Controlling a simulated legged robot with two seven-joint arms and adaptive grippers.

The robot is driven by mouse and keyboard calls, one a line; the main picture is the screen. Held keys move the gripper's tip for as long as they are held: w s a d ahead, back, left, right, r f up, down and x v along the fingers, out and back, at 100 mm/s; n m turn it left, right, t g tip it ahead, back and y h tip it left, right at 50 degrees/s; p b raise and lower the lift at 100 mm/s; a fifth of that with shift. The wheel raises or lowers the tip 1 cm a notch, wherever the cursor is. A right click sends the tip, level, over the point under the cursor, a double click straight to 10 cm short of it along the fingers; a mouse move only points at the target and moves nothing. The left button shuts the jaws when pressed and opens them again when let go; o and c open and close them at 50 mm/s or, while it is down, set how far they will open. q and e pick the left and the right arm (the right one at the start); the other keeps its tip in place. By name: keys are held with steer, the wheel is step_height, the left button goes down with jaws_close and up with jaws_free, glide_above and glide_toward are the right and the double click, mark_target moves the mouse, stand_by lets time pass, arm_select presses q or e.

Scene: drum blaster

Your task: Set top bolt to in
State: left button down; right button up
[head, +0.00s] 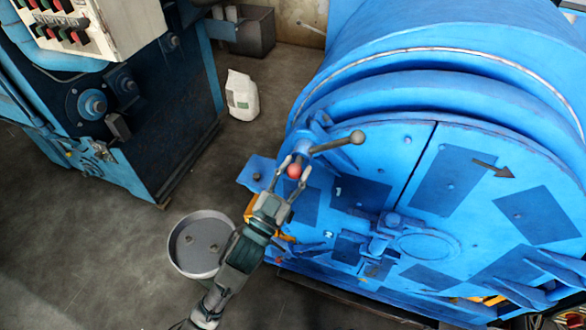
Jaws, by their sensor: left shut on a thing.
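The top bolt (302,147) sits at the upper left edge of the blue drum door (400,160). A dark lever with a rounded knob (357,137) sticks out from it to the right. A red ball (294,171) shows just below the bolt. My left gripper (292,172) reaches up from below, and its two fingers are closed around the red ball. Whether the bolt is in or out cannot be told from this view. My right gripper is not in view.
A blue machine with a button panel (90,25) stands at the upper left. A round metal pan (200,243) is beside my left arm. A white bag (242,96) and a grey box (252,31) stand on the floor behind. The floor between the machines is mostly clear.

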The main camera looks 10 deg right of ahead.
arm_select(q)
steer(key=shift+d+f, duration=0.1)
steer(key=shift+f, duration=0.05)
steer(key=c, duration=0.9)
jaws_free()
steer(key=shift+o, duration=0.9)
steer(key=shift+d, duration=0.1)
steer(key=v, duration=1.2)
steer(key=shift+d, duration=0.1)
steer(key=shift+f, duration=0.1)
